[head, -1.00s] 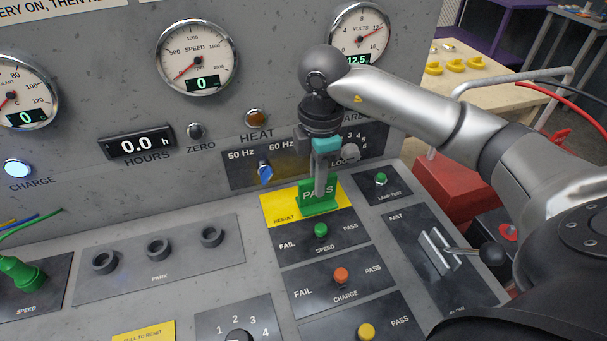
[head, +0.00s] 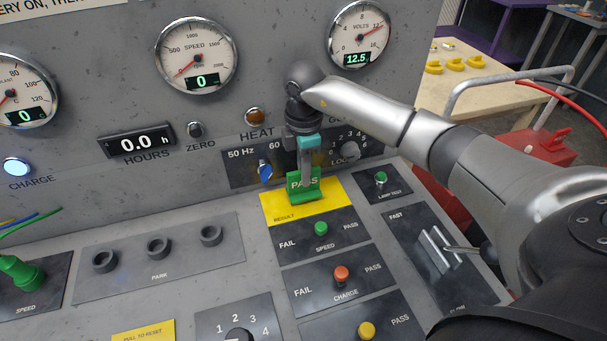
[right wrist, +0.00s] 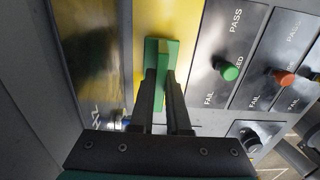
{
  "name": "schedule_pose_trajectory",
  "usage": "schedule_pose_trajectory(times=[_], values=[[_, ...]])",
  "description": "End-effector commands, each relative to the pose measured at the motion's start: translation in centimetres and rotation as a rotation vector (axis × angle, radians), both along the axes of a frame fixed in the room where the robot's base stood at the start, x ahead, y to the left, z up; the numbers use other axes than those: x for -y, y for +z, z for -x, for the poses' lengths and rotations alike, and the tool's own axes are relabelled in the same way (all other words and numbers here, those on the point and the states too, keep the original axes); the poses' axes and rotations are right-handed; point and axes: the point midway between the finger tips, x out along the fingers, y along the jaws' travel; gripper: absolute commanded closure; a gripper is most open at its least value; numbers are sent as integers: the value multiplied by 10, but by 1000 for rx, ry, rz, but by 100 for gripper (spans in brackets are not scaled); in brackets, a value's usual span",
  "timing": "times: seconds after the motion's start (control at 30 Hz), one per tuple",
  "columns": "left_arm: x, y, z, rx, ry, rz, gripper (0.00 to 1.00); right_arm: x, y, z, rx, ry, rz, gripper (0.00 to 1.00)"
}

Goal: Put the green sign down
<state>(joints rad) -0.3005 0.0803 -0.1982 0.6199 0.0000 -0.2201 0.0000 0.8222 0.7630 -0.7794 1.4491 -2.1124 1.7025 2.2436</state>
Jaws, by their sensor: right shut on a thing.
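The green sign (head: 305,196), lettered PASS, stands upright at the back of the yellow RESULT plate (head: 325,207) on the console. My right gripper (head: 305,176) comes down from above and is shut on the sign. In the right wrist view, the sign (right wrist: 168,54) shows green between the two dark fingertips (right wrist: 161,76), with the yellow plate (right wrist: 153,20) beyond it. I cannot tell whether the sign's base touches the plate or hangs slightly above it. My left gripper is not in view.
The front part of the yellow plate is bare. Just in front is a panel with a green SPEED toggle (head: 321,228), then a red CHARGE toggle (head: 341,272). A blue selector knob (head: 265,170) is close on the left. The gauge wall rises behind, and a lever (head: 440,247) is at right.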

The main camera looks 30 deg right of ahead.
Motion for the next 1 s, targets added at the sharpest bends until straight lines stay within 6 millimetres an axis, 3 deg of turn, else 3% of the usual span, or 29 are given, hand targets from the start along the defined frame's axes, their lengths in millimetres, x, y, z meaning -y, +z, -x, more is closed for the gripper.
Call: schedule_pose_trajectory(times=[0.1, 0.53, 0.57, 0.8, 1.0], values=[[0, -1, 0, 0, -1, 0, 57, 1, -11, -3, 0, -2, -1, 100], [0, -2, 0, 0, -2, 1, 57, 1, -17, -4, 2, 0, -1, 100], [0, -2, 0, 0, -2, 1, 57, 1, -16, -4, 2, 0, -1, 84], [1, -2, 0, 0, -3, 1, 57, 1, -16, -4, 2, 0, -1, 56], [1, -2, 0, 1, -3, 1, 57, 1, -16, -4, 2, 0, -1, 56]])
